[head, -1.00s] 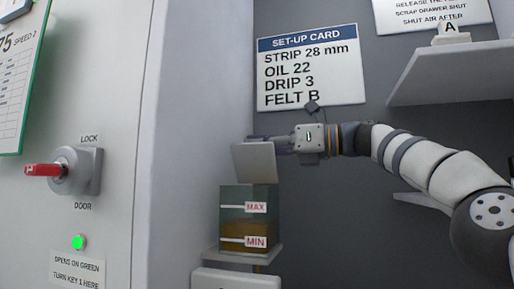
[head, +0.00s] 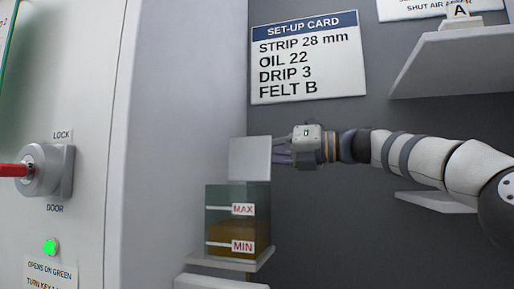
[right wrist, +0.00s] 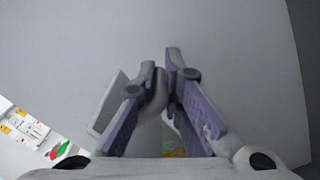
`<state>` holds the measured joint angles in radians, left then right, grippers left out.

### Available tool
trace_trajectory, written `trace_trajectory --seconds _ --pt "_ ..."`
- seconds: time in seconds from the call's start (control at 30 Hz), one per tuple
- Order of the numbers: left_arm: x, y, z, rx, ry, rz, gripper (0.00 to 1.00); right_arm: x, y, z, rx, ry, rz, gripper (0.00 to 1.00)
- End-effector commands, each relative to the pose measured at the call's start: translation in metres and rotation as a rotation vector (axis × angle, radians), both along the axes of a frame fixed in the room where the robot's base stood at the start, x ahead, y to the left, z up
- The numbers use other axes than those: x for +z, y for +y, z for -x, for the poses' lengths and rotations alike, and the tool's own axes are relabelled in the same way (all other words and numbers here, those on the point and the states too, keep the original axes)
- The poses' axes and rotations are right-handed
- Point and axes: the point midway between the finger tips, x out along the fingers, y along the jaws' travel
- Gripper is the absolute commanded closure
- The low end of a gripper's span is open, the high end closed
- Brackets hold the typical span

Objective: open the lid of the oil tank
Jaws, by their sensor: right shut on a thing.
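The oil tank (head: 222,197) is a clear box with amber oil and MAX and MIN labels, on a small shelf in the head view. Its pale grey square lid (head: 250,158) stands raised, near upright, above the tank top. My right gripper (head: 277,154) comes in from the right at the lid's right side, with its fingertips partly hidden behind the lid. In the right wrist view its fingers (right wrist: 163,75) are closed together, beside a pale plate edge (right wrist: 104,104). I take it to be shut on the lid. My left gripper is in no view.
A cabinet with a red key (head: 14,170) in a lock and a green lamp (head: 50,246) stands at the left. A set-up card (head: 307,58) hangs on the back wall. Shelves (head: 455,60) jut out at the right. A pale box top (head: 215,283) lies below the tank.

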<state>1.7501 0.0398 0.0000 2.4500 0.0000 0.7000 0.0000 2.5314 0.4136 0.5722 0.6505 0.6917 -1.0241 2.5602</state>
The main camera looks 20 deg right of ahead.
Motion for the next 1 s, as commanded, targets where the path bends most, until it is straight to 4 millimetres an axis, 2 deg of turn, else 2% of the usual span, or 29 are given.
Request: trace_trajectory --seconds 0.47,0.5,0.57,1.0 --pt "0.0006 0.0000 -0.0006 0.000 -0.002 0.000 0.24 0.0015 -0.0010 0.0003 -0.004 0.005 -0.009 1.00" --pt "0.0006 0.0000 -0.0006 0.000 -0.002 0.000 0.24 0.0015 -0.0010 0.0003 -0.004 0.005 -0.009 0.83" --pt "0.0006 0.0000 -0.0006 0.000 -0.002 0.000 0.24 0.0015 -0.0009 0.0003 -0.004 0.004 -0.010 0.70" --pt "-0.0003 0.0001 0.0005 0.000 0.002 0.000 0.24 0.0013 -0.0013 -0.0011 -0.006 -0.003 -0.005 0.70"
